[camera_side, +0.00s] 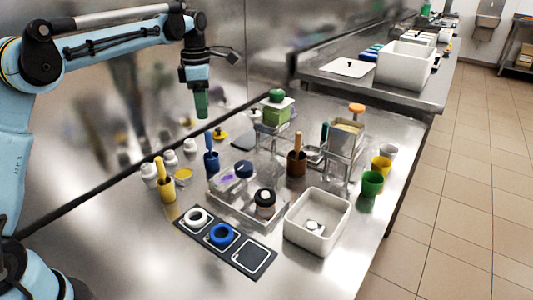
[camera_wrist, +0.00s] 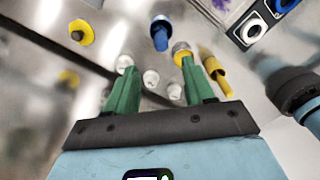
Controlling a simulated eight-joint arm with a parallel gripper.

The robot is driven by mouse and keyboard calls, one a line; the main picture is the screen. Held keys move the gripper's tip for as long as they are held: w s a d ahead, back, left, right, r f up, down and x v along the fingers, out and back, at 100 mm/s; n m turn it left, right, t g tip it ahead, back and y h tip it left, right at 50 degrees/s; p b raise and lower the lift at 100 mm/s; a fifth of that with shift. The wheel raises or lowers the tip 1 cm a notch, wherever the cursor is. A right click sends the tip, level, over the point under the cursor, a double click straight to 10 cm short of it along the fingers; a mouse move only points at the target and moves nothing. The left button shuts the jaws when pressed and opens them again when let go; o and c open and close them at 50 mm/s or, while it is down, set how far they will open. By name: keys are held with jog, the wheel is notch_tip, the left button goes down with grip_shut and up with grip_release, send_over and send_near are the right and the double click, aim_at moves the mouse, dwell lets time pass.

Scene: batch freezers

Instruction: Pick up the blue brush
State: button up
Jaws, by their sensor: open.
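The blue brush (camera_side: 209,143) stands upright with its handle up in a blue cup (camera_side: 211,160), left of the middle of the steel table in the side view. In the wrist view the blue brush (camera_wrist: 159,38) shows near the top, beyond the fingertips. My gripper (camera_side: 201,104) points down and hangs well above the table, behind and above the blue brush. In the wrist view my gripper (camera_wrist: 157,68) has its two green fingers spread apart with nothing held between them.
A yellow brush in a yellow cup (camera_side: 167,188) and several white bottles (camera_side: 170,160) stand left of the blue cup. A clear tray (camera_side: 222,202), a brown cup (camera_side: 296,168) and a white bin (camera_side: 317,221) stand to the right. The dark board (camera_side: 224,243) holds rings in front.

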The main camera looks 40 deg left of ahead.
aim_at(208, 132)
notch_tip(208, 132, down, 5)
jog(key=shift+f, duration=0.2)
jog(key=shift+d+f, duration=0.15)
jog(key=shift+f, duration=1.2)
jog(key=shift+d+f, duration=0.15)
jog(key=shift+f, duration=1.2)
grip_shut()
jog(key=shift+r, duration=0.1)
jog(key=shift+r, duration=0.45)
notch_tip(208, 132, up, 3)
jog(key=shift+d+r, duration=0.15)
jog(key=shift+r, duration=0.05)
jog(key=s+d+r, duration=0.3)
jog(key=d+r, duration=0.3)
jog(key=d, duration=0.4)
jog(key=shift+s+d+r, duration=0.3)
jog(key=shift+s+d, duration=0.05)
jog(key=shift+d, duration=0.05)
